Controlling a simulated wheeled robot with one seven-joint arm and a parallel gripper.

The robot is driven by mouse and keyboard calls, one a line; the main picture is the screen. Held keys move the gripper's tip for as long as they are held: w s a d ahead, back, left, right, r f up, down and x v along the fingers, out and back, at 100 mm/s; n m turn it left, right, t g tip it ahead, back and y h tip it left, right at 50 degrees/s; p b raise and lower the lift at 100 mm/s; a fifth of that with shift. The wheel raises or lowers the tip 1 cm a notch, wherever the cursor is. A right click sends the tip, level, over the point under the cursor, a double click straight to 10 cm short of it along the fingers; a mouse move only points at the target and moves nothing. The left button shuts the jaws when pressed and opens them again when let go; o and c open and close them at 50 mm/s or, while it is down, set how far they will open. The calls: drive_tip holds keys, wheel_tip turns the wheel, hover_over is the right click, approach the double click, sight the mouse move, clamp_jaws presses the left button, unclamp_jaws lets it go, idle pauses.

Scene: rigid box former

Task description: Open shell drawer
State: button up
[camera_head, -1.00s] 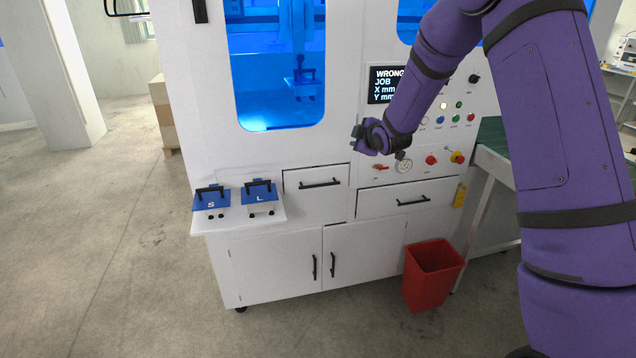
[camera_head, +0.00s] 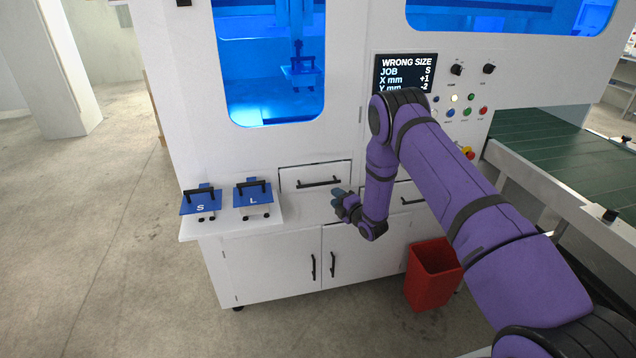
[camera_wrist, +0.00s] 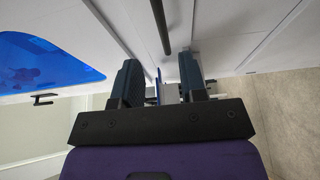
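Two closed drawers show in the white machine's front. The left drawer (camera_head: 298,174) has a black bar handle (camera_head: 318,182); the right drawer (camera_head: 428,190) is partly hidden by my arm. I cannot read a label saying which is the shell drawer. My gripper (camera_head: 338,195) is at the lower right end of the left drawer's handle. In the wrist view my gripper (camera_wrist: 160,72) is open, its dark fingers apart with nothing gripped. A black handle bar (camera_wrist: 160,25) lies just ahead, in line with the gap; I cannot tell its depth from the fingertips.
A shelf (camera_head: 225,230) with blue S and L plates juts out left of the drawers. A red bin (camera_head: 433,275) stands on the floor below right. A green conveyor (camera_head: 560,150) is at the right. The screen (camera_head: 405,75) reads WRONG SIZE, JOB S.

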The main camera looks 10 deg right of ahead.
sight(319, 184)
drive_tip(key=x, duration=1)
drive_tip(key=shift+w+a+f, duration=0.1)
drive_tip(key=shift+w+a, duration=0.05)
drive_tip(key=shift+w, duration=0.2)
clamp_jaws()
